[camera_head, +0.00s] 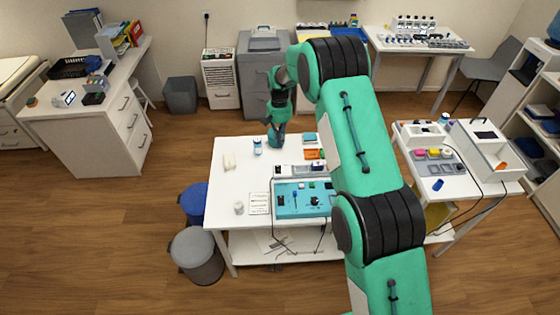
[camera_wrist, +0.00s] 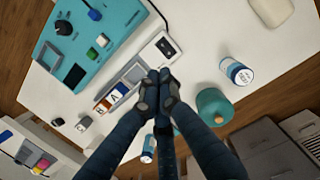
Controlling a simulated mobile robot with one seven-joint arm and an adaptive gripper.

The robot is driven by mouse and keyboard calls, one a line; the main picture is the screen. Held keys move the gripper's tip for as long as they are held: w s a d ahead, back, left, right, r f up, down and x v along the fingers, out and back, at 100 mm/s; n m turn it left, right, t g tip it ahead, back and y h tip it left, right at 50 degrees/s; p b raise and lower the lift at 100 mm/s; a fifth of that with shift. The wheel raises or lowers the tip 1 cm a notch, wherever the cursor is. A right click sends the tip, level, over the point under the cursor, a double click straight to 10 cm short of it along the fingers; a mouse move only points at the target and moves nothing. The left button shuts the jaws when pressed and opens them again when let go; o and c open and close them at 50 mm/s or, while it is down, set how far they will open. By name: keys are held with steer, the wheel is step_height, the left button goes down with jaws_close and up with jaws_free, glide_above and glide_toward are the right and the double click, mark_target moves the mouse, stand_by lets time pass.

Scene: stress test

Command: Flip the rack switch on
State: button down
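The white rack (camera_head: 311,170) lies along the back of the teal device, and it also shows in the wrist view (camera_wrist: 150,52). A small black panel (camera_wrist: 165,47), which looks like the rack switch, sits on its end. Whether it is on or off is too small to tell. My gripper (camera_wrist: 158,76) points down with its dark fingertips together and nothing seen between them. In the wrist view the tips appear just beside the panel end of the rack; their height above the table is unclear. In the head view my gripper (camera_head: 275,146) is behind the rack.
The teal device (camera_wrist: 100,30) with knobs stands in front of the rack.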

mark_target(280, 168)
steer(key=shift+f, duration=0.15)
steer(key=f, duration=0.4)
steer(key=s+f, duration=0.1)
steer(key=f, duration=0.4)
steer(key=s+f, duration=0.1)
steer(key=f, duration=0.3)
steer(key=shift+f+p, duration=0.3)
steer(key=shift+p, duration=0.05)
steer(key=shift+s+f+t+b, duration=0.6)
steer(key=shift+t+b, duration=0.6)
steer(key=shift+b, duration=0.2)
steer(key=shift+f, duration=0.1)
steer(key=shift+w, duration=0.1)
steer(key=shift+w+d+b, duration=0.1)
steer(key=shift+w+b, duration=0.25)
steer(key=shift+w, duration=0.4)
steer(key=shift+r, duration=0.35)
